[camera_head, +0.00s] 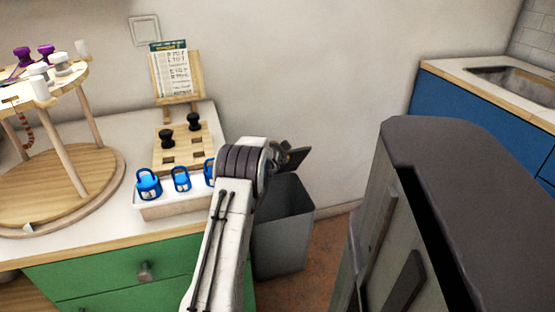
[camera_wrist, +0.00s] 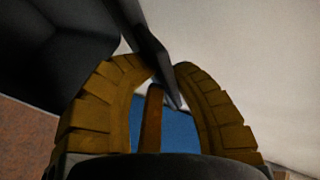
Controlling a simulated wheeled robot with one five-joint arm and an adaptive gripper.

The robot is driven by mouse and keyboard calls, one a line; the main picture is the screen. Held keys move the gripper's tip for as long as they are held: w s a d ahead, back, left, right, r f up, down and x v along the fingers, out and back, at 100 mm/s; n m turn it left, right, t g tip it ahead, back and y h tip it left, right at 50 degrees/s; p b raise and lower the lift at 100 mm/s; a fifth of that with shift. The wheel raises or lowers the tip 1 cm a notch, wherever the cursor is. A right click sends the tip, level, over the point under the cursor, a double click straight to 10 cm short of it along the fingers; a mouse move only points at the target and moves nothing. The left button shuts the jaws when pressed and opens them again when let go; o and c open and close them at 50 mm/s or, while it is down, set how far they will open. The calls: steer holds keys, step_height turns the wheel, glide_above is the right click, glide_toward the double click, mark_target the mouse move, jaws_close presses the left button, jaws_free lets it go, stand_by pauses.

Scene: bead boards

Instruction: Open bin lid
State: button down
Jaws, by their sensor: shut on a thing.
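The grey bin (camera_head: 283,235) stands on the floor at the right end of the green cabinet. Its dark inside shows in the head view, partly behind my arm. In the wrist view, my gripper (camera_wrist: 166,72) has its two yellow-brown fingers closed about a thin dark plate, seen nearly edge-on, which looks like the bin lid (camera_wrist: 145,35). The plate runs from the top of the picture down between the fingertips. In the head view, my wrist hides the fingers, and a small dark piece beyond it cannot be told clearly as gripper or lid.
The white counter (camera_head: 105,240) on the left holds a wooden peg board (camera_head: 172,152), blue padlock-like pieces (camera_head: 148,184) and a round wooden stand (camera_head: 60,195). A blue cabinet (camera_head: 470,115) with a sink stands at the right. Bare floor (camera_head: 325,237) shows beside the bin.

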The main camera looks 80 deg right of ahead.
steer(key=shift+w+d+r, duration=0.15)
steer(key=shift+d+r, duration=0.1)
steer(key=shift+r, duration=0.3)
steer(key=c, duration=1.4)
jaws_free()
steer(key=shift+a, duration=0.1)
steer(key=shift+o, duration=0.9)
steer(key=shift+a+f, duration=0.1)
steer(key=shift+f, duration=0.1)
steer(key=v, duration=0.7)
steer(key=shift+a, duration=0.2)
